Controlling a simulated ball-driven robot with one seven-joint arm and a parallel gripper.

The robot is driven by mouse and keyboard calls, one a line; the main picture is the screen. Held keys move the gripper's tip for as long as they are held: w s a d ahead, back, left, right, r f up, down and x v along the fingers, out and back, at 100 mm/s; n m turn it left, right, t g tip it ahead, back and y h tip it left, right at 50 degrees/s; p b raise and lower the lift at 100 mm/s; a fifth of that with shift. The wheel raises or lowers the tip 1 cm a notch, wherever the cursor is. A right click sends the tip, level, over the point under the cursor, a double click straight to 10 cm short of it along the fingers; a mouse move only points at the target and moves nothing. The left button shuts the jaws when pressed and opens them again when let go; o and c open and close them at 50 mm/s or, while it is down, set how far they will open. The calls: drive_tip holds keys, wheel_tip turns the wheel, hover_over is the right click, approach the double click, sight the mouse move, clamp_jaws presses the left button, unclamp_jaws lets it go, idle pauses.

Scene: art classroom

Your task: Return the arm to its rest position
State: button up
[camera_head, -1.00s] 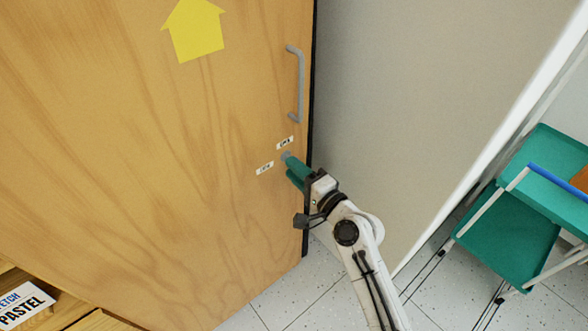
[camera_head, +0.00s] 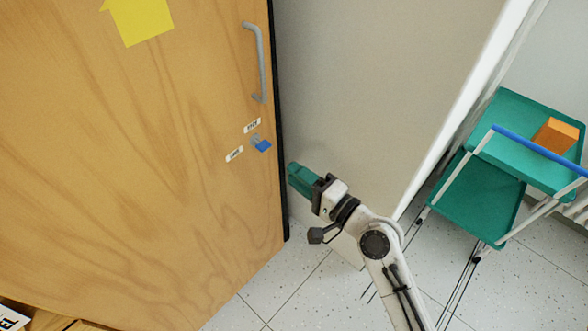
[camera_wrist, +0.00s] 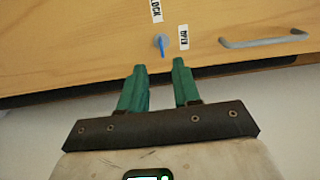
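My gripper (camera_head: 292,173) is in front of the right edge of a wooden door, apart from it, with nothing held. In the wrist view the two green fingers of my gripper (camera_wrist: 160,66) stand apart with a clear gap between them. A blue key (camera_head: 262,145) sits in the door's lock between two small white labels, left of and above the fingertips. The key (camera_wrist: 162,46) also shows in the wrist view, just beyond the fingers and not touched.
The wooden door (camera_head: 130,160) has a grey handle (camera_head: 256,62) and a yellow arrow (camera_head: 140,20). A grey wall panel (camera_head: 370,90) stands right of it. A green cart (camera_head: 490,195) with an orange box (camera_head: 556,136) is at the right. Speckled floor lies clear below.

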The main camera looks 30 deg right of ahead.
drive_tip(key=s+a+f+n+g+h+p, duration=0.1)
drive_tip(key=s+f+n+g+p, duration=0.1)
drive_tip(key=s+f+n+g, duration=0.8)
drive_tip(key=s+d+n+g+h, duration=0.2)
drive_tip(key=s+d+g, duration=0.1)
drive_tip(key=s, duration=0.5)
drive_tip(key=s+d+n+g+h+p, duration=0.1)
drive_tip(key=s+d+g+h, duration=0.1)
drive_tip(key=s, duration=0.7)
drive_tip(key=shift+d+f+n+g+h, duration=0.4)
drive_tip(key=shift+d+g, duration=0.2)
drive_tip(key=shift+d, duration=0.15)
